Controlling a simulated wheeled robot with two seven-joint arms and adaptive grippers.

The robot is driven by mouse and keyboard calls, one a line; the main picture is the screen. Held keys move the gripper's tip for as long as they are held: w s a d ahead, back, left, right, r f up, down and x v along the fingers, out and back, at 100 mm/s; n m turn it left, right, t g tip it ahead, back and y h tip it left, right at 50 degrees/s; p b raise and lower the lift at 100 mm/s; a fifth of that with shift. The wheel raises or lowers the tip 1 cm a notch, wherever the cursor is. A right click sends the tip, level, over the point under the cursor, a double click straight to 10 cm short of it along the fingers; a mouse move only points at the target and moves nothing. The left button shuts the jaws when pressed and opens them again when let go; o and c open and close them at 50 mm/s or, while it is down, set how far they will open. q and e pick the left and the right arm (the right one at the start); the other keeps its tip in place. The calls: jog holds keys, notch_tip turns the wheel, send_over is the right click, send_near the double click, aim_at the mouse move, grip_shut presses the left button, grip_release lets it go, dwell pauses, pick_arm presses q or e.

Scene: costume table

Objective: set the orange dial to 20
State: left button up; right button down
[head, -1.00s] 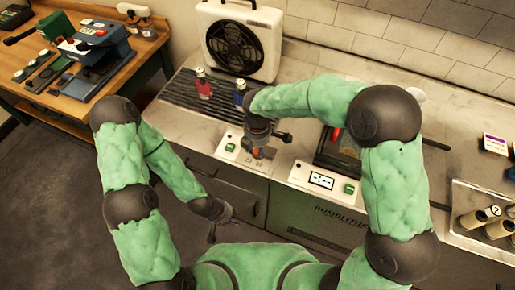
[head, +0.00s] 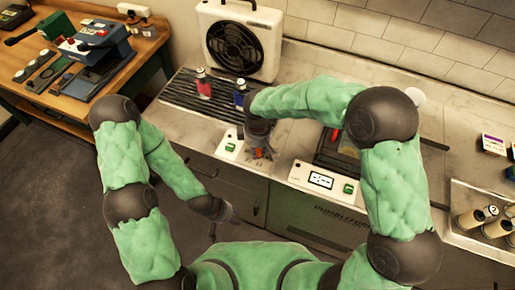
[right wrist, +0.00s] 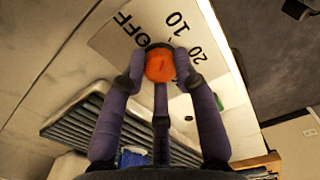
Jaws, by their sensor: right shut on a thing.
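The orange dial (right wrist: 159,66) sits on a pale panel marked OFF, 10 and 20 in the right wrist view. My right gripper (right wrist: 160,75) is shut on it, with its purple-grey fingers around the knob. I cannot make out a pointer on the dial. In the head view the dial (head: 260,153) shows as a small orange patch below my right gripper (head: 261,146), at the counter's front edge. My left gripper (head: 223,224) hangs empty in front of the counter, its fingers apart.
A green switch (head: 230,148) is left of the dial. A panel with a display (head: 320,181) is to the right. A red bottle (head: 204,86) and a blue bottle (head: 239,93) stand on the ribbed mat (head: 180,98) behind, before a fan unit (head: 236,45).

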jog(key=m, duration=0.3)
jog(key=shift+m, duration=0.4)
jog(key=m, duration=0.3)
jog(key=shift+m+b, duration=0.3)
jog(key=shift+b, duration=0.1)
jog(key=m+b, duration=0.1)
jog(key=m, duration=0.5)
jog(key=shift+m, duration=0.4)
jog(key=c, duration=0.9)
grip_release()
jog(key=shift+c, duration=0.2)
notch_tip(320, 180, up, 12)
